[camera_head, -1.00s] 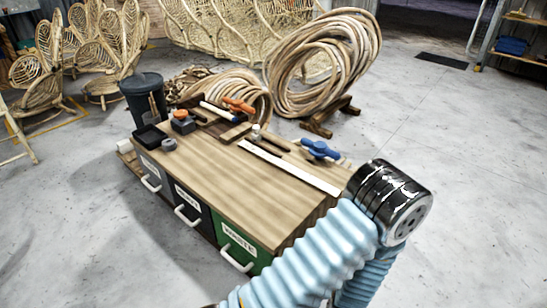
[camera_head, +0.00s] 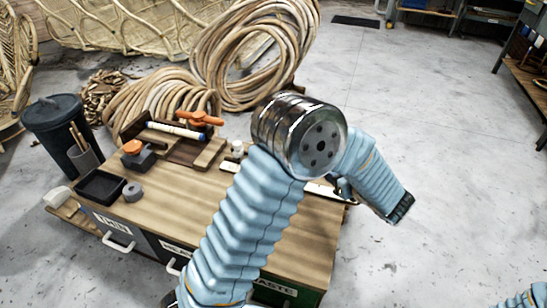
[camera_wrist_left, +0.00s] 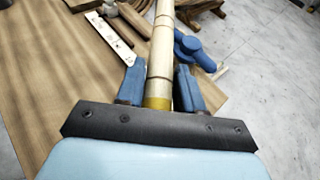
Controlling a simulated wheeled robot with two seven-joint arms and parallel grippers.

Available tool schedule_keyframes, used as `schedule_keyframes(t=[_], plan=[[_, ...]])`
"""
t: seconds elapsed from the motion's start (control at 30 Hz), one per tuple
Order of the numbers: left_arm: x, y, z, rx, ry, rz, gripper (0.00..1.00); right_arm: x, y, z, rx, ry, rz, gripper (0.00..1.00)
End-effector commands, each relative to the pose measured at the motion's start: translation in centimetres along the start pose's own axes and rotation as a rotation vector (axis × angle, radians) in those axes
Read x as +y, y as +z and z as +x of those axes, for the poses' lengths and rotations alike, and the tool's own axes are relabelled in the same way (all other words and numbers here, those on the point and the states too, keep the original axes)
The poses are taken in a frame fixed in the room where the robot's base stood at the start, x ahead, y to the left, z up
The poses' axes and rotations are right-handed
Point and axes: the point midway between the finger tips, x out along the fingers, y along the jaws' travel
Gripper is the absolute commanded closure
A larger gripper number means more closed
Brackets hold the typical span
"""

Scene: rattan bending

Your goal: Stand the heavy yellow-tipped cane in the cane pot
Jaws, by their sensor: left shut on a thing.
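In the left wrist view my left gripper (camera_wrist_left: 160,66) is shut on a pale cane (camera_wrist_left: 160,45). A yellow band (camera_wrist_left: 157,103) marks the cane's end near my palm, and the cane runs on past the top of the frame. In the head view my left arm crosses in front of the bench, and the gripper and held cane cannot be made out. A grey pot (camera_head: 83,160) with several thin sticks stands upright at the bench's far left corner. My right gripper is out of view.
The wooden bench (camera_head: 170,195) carries a black tray (camera_head: 100,186), a grey roll (camera_head: 132,191), an orange-knobbed block (camera_head: 137,157) and an orange clamp (camera_head: 200,119). A dark bin (camera_head: 50,122) stands behind. A blue clamp (camera_wrist_left: 195,50) lies beside the cane.

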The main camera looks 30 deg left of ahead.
Motion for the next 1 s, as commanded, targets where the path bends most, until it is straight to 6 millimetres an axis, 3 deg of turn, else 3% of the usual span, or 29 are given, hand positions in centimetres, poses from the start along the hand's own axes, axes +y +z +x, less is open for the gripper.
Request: schedule_keyframes(t=[0.33,0.5,0.83,1.0], plan=[[3.5,-0.4,9.1,-0.001,0.011,0.001,0.96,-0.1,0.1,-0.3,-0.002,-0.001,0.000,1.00],[4.4,-2.7,12.7,-0.001,0.008,0.003,0.96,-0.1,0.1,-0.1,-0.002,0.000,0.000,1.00],[5.2,-4.3,15.4,-0.001,0.006,0.001,0.96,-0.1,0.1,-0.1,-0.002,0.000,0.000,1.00],[5.2,-6.8,16.4,-0.001,0.005,0.001,0.96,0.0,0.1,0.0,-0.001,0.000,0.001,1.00]])
